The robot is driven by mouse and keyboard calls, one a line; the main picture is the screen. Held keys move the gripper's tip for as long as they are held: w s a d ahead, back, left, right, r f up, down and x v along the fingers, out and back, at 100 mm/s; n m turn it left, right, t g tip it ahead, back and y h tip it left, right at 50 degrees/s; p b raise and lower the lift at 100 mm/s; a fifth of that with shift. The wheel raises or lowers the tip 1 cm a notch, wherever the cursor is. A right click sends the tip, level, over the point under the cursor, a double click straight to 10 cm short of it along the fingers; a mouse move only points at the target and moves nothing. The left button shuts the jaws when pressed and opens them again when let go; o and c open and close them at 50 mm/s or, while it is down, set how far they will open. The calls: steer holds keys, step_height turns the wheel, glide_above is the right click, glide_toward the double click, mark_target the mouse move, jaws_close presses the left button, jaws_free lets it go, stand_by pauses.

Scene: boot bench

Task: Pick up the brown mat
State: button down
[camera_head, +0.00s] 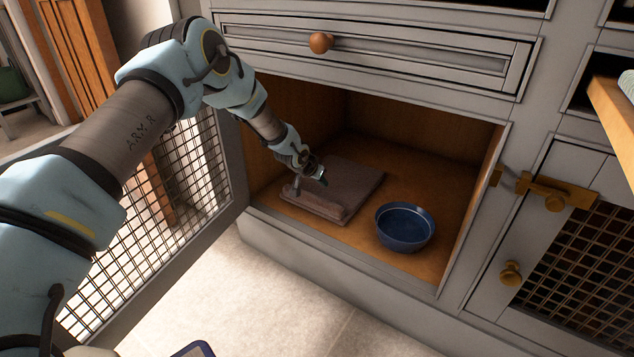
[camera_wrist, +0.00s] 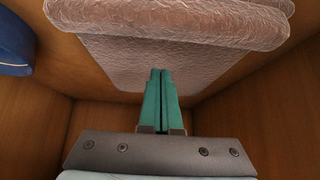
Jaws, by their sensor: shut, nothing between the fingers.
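The brown mat (camera_head: 345,183) lies in the open lower compartment of the bench, its front edge rolled or folded over. In the wrist view the mat (camera_wrist: 150,50) fills the upper middle, with the thick rolled edge at the top. My gripper (camera_head: 322,180) is inside the compartment, over the left part of the mat. In the wrist view its two green fingers (camera_wrist: 160,75) are together with nothing between them, their tips in front of the mat. I cannot tell whether the tips touch it.
A blue bowl (camera_head: 404,227) stands right of the mat on the wooden compartment floor (camera_head: 370,240); it also shows at the wrist view's left edge (camera_wrist: 14,45). A mesh door (camera_head: 190,190) hangs open at left. A drawer (camera_head: 400,55) closes the space above.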

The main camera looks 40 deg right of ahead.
steer(key=shift+x, duration=0.8)
steer(key=shift+a+f+b, duration=0.15)
steer(key=shift+a+b, duration=0.05)
steer(key=shift+b, duration=0.1)
steer(key=shift+s+a+b, duration=0.25)
steer(key=shift+a+b, duration=0.05)
steer(key=shift+a, duration=0.55)
steer(key=shift+s+a+b, duration=0.25)
steer(key=shift+s+a, duration=0.05)
steer(key=shift+a, duration=0.6)
steer(key=s+a+p, duration=0.3)
steer(key=a+p, duration=0.3)
steer(key=a, duration=0.7)
steer(key=shift+s, duration=0.25)
steer(key=shift+a, duration=0.15)
